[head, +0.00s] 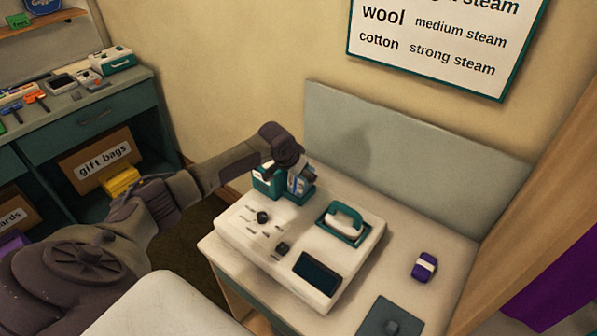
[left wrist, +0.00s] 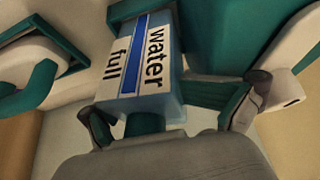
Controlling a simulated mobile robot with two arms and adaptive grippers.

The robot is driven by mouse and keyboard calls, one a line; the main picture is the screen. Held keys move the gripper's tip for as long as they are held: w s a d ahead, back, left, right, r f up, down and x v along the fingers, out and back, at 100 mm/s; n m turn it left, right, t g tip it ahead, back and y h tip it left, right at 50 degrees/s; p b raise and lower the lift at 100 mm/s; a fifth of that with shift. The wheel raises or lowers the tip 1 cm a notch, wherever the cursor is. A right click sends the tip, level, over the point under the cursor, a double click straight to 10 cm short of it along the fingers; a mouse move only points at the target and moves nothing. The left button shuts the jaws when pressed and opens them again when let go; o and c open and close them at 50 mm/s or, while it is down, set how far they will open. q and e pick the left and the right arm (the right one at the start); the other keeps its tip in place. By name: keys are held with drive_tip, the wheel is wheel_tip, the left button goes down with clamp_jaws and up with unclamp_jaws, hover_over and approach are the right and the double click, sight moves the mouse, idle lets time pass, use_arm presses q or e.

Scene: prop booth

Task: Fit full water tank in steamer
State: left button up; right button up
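The water tank (head: 299,183), pale blue with a blue stripe, is at the back of the white steamer (head: 240,231), next to a teal and white part (head: 266,183). In the left wrist view, the tank (left wrist: 141,63) shows the words "water" and "full". My left gripper (left wrist: 172,112) is open, with one dark fingertip close by the tank's left edge and the other apart from it on the right. In the head view, my left wrist hides the tank's top. Teal parts are around its base; I cannot tell whether it is fully seated. My right gripper is out of view.
The steamer bears a teal and white iron (head: 345,222), knobs and a dark screen (head: 317,273). A purple and white item (head: 424,267) and a dark plate (head: 390,319) lie on the table's right part. A panel (head: 400,160) rises behind the table. A teal cabinet (head: 90,125) stands at left.

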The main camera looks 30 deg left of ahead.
sight(295, 187)
use_arm(q)
drive_tip(key=shift+g, duration=0.6)
drive_tip(key=s+f, duration=0.1)
drive_tip(key=f, duration=0.1)
drive_tip(key=s+f, duration=0.1)
drive_tip(key=shift+s+d+f, duration=0.3)
drive_tip(key=shift+s+f, duration=0.05)
drive_tip(key=shift+f, duration=0.05)
drive_tip(key=r, duration=0.4)
drive_tip(key=shift+s+a+r, duration=0.1)
drive_tip(key=shift+a+r, duration=0.2)
wheel_tip(295, 187, up, 10)
drive_tip(key=s+t, duration=0.1)
drive_tip(key=s, duration=0.1)
drive_tip(key=shift+s+f, duration=0.2)
drive_tip(key=shift+s, duration=0.15)
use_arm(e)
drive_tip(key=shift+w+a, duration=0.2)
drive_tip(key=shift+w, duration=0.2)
use_arm(q)
drive_tip(key=shift+s+a+r, duration=0.1)
